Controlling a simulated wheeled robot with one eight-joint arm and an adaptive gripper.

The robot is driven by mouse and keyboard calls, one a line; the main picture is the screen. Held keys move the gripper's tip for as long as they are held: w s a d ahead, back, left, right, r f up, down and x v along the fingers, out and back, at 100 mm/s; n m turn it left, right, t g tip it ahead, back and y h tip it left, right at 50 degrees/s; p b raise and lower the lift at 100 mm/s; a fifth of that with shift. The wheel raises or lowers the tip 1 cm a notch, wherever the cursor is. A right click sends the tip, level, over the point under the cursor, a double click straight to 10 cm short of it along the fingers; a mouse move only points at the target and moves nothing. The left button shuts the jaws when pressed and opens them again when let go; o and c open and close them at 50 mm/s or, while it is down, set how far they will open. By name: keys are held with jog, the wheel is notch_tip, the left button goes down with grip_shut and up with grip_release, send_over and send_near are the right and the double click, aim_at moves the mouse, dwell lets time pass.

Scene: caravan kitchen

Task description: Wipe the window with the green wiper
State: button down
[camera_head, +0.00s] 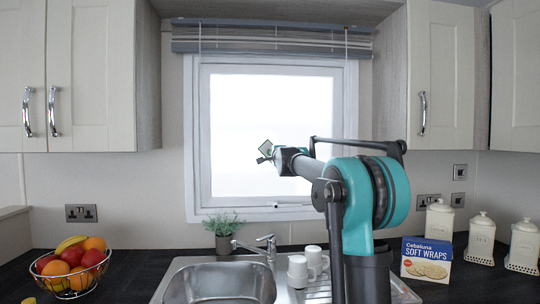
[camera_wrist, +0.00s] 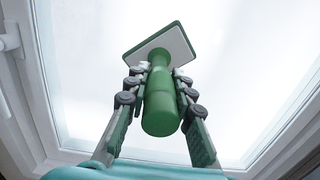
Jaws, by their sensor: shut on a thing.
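The window (camera_head: 232,130) is a bright white pane in a white frame above the sink; its pane also fills most of the wrist view (camera_wrist: 85,75). My gripper (camera_wrist: 160,80) is shut on the green handle of the green wiper (camera_wrist: 160,112), with a finger on each side. The wiper's flat head, pale with a green edge, points towards the pane. I cannot tell whether it touches the glass. In the head view my gripper (camera_head: 274,156) is small in front of the pane, and the wiper (camera_head: 265,149) shows at its tip.
Below the window are a metal sink (camera_head: 220,284), a tap (camera_head: 268,246), a potted plant (camera_head: 223,228) and white mugs (camera_head: 298,270). A fruit basket (camera_head: 72,273) stands left; a wraps box (camera_head: 427,260) and canisters (camera_head: 480,240) stand right. A raised blind (camera_head: 272,38) hangs above.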

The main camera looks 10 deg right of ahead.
jog(key=shift+d, duration=12.65)
jog(key=shift+s+d, duration=0.15)
jog(key=shift+s, duration=1.15)
jog(key=shift+s+d, duration=0.15)
jog(key=shift+s, duration=1.15)
